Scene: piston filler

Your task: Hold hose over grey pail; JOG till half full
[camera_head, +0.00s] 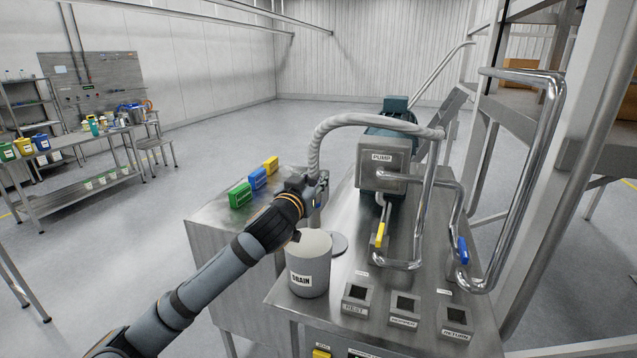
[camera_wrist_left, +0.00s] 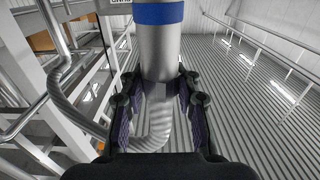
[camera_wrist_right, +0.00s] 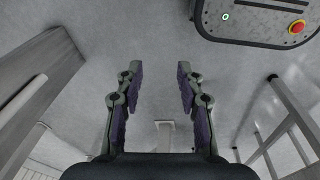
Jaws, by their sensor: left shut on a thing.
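My left gripper (camera_head: 318,190) is shut on the metal end piece of the hose, above and slightly behind the drain container. In the left wrist view, the end piece (camera_wrist_left: 158,50) is a steel tube with a blue band, between the jaws (camera_wrist_left: 156,95). The grey ribbed hose (camera_head: 345,122) arcs from the pump's right side down to that gripper. A light grey cylinder marked DRAIN (camera_head: 308,272) stands at the bench corner; its inside is not visible. I cannot tell whether it is the grey pail. My right gripper (camera_wrist_right: 160,95) is open and empty over bare floor.
The pump box (camera_head: 384,165) stands behind, with a yellow-handled valve (camera_head: 380,234) and a blue-handled one (camera_head: 463,250). Labelled square sockets (camera_head: 405,307) line the bench front. A yellow button (camera_head: 321,354) shows at the bottom edge. Green, blue and yellow blocks (camera_head: 257,179) lie left.

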